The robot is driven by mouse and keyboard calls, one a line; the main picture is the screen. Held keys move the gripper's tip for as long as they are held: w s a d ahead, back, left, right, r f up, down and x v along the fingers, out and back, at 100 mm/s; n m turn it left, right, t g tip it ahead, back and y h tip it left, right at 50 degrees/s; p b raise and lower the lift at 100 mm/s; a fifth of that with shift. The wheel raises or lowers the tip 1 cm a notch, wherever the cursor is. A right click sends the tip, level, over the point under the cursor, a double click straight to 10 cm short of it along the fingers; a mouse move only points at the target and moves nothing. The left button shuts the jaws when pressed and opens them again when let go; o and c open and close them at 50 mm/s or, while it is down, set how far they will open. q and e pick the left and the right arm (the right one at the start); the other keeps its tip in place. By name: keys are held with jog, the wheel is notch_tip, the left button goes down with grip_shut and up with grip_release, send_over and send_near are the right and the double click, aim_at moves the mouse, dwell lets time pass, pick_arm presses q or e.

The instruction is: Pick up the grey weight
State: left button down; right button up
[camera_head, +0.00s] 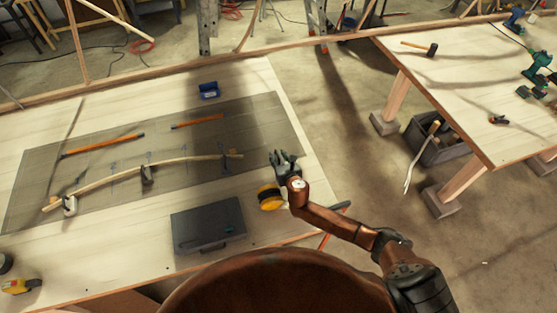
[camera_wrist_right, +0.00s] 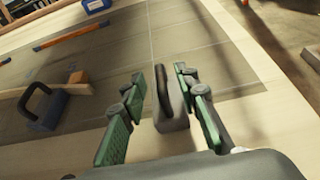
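A grey weight with a dark arched handle (camera_wrist_right: 172,105) stands upright on the table between the fingers of my right gripper (camera_wrist_right: 160,110) in the right wrist view. The green-padded fingers are spread, one on each side, with a visible gap to the weight. In the head view my right gripper (camera_head: 284,160) is low over the right part of the table and hides most of this weight. My left gripper is not in view.
The bent lath (camera_head: 115,176) lies across a dark mat with grey weights (camera_head: 147,174) along it. A yellow roll (camera_head: 270,197) and a grey case (camera_head: 208,226) lie close to my right gripper. A blue object (camera_head: 209,90) is farther back.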

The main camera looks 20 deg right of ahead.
jog(key=shift+x, duration=0.75)
jog(key=shift+c, duration=0.3)
jog(key=shift+d, duration=0.1)
grip_shut()
jog(key=shift+r, duration=0.15)
